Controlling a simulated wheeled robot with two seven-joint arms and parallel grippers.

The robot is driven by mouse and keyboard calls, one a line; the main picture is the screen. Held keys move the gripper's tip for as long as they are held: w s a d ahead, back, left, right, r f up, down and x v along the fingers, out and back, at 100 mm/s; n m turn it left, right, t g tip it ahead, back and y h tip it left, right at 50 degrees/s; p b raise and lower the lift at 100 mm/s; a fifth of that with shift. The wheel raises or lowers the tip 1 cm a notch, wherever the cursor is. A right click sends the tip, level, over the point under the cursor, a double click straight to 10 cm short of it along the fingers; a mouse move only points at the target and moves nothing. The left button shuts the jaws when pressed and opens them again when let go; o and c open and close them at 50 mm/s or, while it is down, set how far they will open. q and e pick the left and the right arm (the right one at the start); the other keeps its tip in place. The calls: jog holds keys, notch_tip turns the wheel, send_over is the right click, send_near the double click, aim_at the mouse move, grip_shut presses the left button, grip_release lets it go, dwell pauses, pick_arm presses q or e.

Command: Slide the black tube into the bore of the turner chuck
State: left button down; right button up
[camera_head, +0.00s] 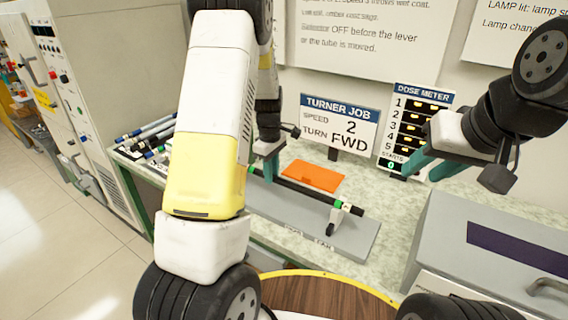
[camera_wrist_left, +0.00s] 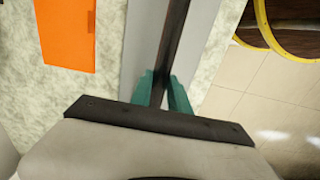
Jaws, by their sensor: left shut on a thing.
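The black tube (camera_head: 305,192) slants over a long grey base plate in the head view, with a green band near its right end. Its right end is at a small upright support (camera_head: 332,220); I cannot tell whether it rests in it. My left gripper (camera_head: 268,165) is shut on the tube toward its left part. In the left wrist view the tube (camera_wrist_left: 174,35) runs up from between the teal fingers (camera_wrist_left: 161,92). My left arm hides part of the plate, and I cannot make out the turner chuck. My right gripper (camera_head: 430,168) is empty, its fingers apart, at the right.
An orange sheet (camera_head: 313,177) lies behind the grey base plate (camera_head: 355,238). Several rods (camera_head: 150,130) lie on the bench at the left. A TURNER JOB sign (camera_head: 340,122) and a dose meter (camera_head: 415,115) stand behind. A grey box (camera_head: 490,240) stands at the right.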

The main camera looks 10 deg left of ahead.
pick_arm(q)
jog(key=shift+w+a, duration=0.25)
jog(key=shift+a, duration=0.35)
jog(key=shift+w+a, duration=0.2)
jog(key=shift+a, duration=0.4)
jog(key=c, duration=1.2)
grip_release()
jog(key=shift+o, duration=0.2)
jog(key=shift+r, duration=3.9)
